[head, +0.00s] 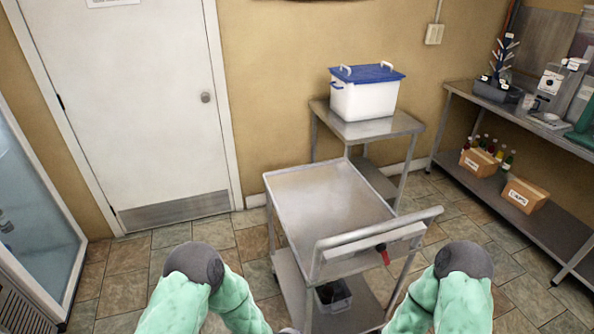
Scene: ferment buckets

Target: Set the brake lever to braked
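A metal cart (325,195) stands in front of me with an empty top tray and a push handle (380,233) on its near right side. A short lever with a red grip (384,257) hangs below the handle bar, pointing down; it looks like the brake lever. Any marking for its setting is too small to read. Both my arms show at the bottom edge, the left one left of the cart and the right one right of it. Neither gripper's fingers are in view.
A grey bin (333,296) sits on the cart's lower shelf. Behind the cart, a steel table (365,128) holds a white bucket with a blue lid (364,95). A shelf unit (540,140) with boxes and bottles stands at right. Tiled floor is clear left of the cart.

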